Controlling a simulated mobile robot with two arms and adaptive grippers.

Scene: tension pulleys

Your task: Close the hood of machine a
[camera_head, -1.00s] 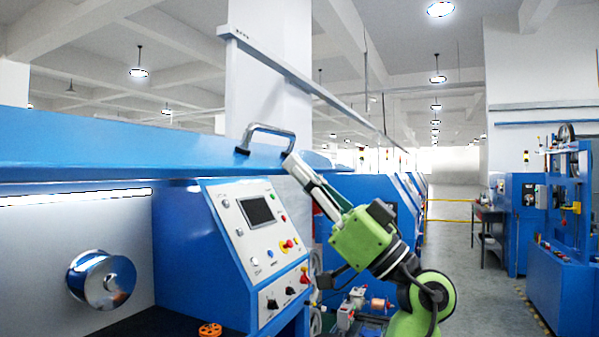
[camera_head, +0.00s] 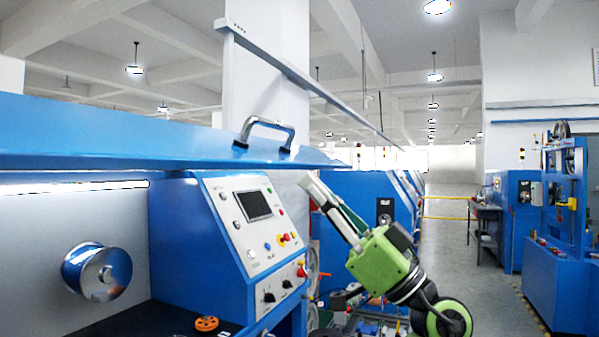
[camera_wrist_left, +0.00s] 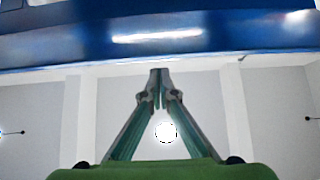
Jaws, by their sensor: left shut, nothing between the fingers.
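The blue hood (camera_head: 110,135) of the machine is raised and spans the left of the head view as a long panel. Its grey handle (camera_head: 268,126) sits near the panel's right end. My left gripper (camera_head: 306,181) is shut and empty, its tips pointing up and left. In the left wrist view, the shut fingertips (camera_wrist_left: 158,74) show just below a blue surface (camera_wrist_left: 60,40), probably the hood. Contact there cannot be told. My right gripper is out of view.
The machine's control panel (camera_head: 252,212) with screen and buttons stands below the hood. A shiny metal spool (camera_head: 97,272) and an orange wheel (camera_head: 206,323) are inside the machine. Other blue machines (camera_head: 558,235) stand at the right, with open floor (camera_head: 480,290) before them.

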